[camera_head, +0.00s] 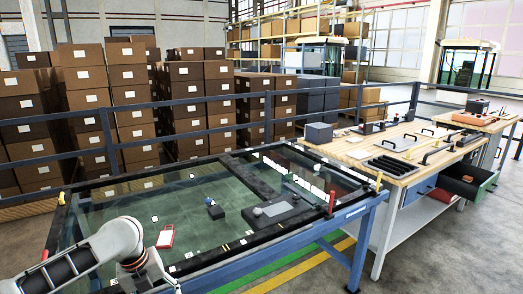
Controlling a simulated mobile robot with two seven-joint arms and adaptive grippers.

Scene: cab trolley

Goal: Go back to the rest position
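My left arm comes in at the lower left. Its white and dark links lie in front of the near left corner of a glass-topped table, and it runs out of the picture at the bottom. My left gripper cannot be made out; it is outside the picture. My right arm and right gripper are not in view either. I cannot tell whether either gripper holds anything.
The glass-topped table (330,223) on a blue frame has a red-edged tag (166,237) and a dark block (216,212). To its right stands a wooden workbench (361,151) with an open green drawer (470,178). Stacked boxes (130,95) stand behind a railing (200,101).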

